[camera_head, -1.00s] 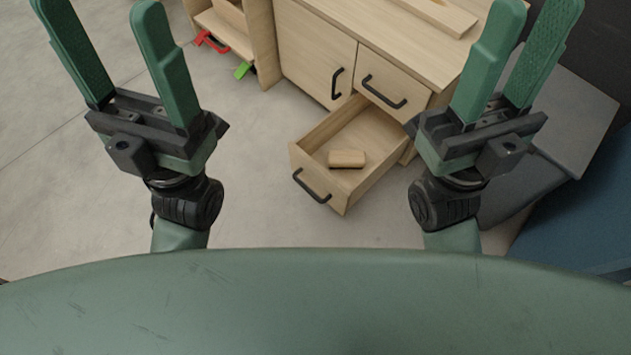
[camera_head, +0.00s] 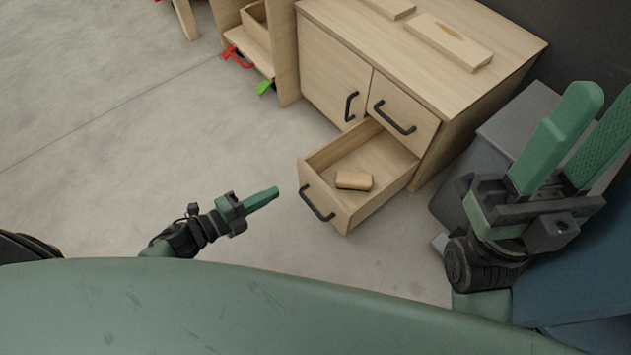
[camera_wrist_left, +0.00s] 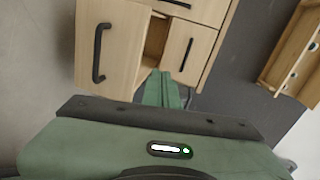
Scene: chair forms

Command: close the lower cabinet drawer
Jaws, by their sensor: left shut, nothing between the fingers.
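The lower cabinet drawer (camera_head: 324,222) is pulled out of the light wooden cabinet (camera_head: 331,69), and a small wooden block (camera_head: 353,181) lies inside it. Its black bar handle (camera_head: 317,204) is on the front panel. My left gripper (camera_head: 276,191) is shut and empty, low and just left of the drawer front, with a gap between them. In the left wrist view the left fingers (camera_wrist_left: 161,90) point toward the cabinet and drawer fronts. My right gripper (camera_head: 593,119) is open and empty at the right, apart from the drawer.
The upper drawer (camera_head: 402,112) and the cabinet door (camera_head: 333,75) are shut. Wooden boards (camera_head: 448,41) lie on the cabinet top. A grey box-like object (camera_head: 521,121) stands right of the cabinet. The floor (camera_head: 130,120) left of the drawer is clear.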

